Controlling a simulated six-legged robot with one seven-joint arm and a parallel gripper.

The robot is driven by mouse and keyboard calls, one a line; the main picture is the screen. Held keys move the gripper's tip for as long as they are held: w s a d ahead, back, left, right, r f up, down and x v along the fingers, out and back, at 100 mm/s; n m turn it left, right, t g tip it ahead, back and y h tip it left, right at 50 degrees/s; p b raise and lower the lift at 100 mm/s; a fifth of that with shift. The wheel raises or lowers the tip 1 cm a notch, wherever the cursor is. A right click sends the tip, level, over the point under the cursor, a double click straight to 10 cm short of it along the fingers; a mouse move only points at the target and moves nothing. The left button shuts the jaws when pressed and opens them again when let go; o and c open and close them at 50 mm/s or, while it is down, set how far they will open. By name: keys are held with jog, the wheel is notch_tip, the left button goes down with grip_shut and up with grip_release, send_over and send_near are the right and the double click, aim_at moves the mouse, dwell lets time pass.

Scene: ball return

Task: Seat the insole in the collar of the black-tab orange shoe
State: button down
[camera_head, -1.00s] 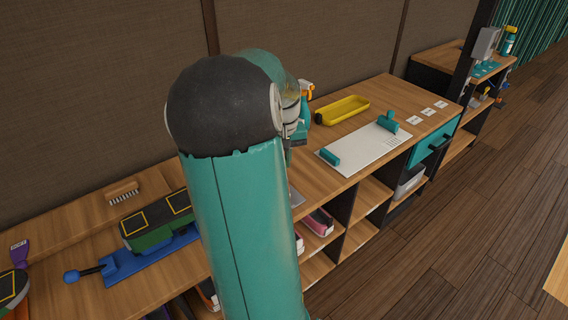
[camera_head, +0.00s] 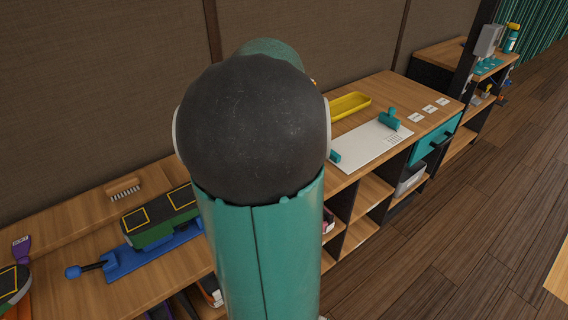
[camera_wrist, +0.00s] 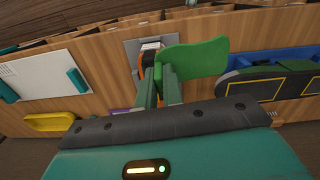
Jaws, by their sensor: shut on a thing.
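In the wrist view my gripper (camera_wrist: 159,84) is shut on a flat bright-green insole (camera_wrist: 200,60), which sticks out to the right of the fingers. An orange shoe (camera_wrist: 136,70) with a pale and black top end lies behind the fingertips, on a grey plate (camera_wrist: 133,46). The fingers and insole cover most of the shoe. I cannot tell whether the insole touches the collar. In the head view my arm hides the gripper, insole and orange shoe.
A blue clamp (camera_head: 125,261) holds a black-topped green block (camera_head: 160,220) on the bench. A brush (camera_head: 123,189) lies behind it. A yellow tray (camera_head: 350,105) and a white sheet (camera_head: 370,145) with teal pieces are at the right. Shelves below hold shoes.

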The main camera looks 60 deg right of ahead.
jog(key=w+d+f+n, duration=0.6)
jog(key=w+d+n, duration=0.2)
jog(key=n, duration=0.9)
jog(key=shift+w+d, duration=0.3)
jog(key=shift+w, duration=0.55)
jog(key=shift+f, duration=2.85)
jog(key=shift+f, duration=1)
jog(key=c, duration=1.5)
grip_release()
jog(key=shift+o, duration=0.2)
notch_tip(320, 180, up, 14)
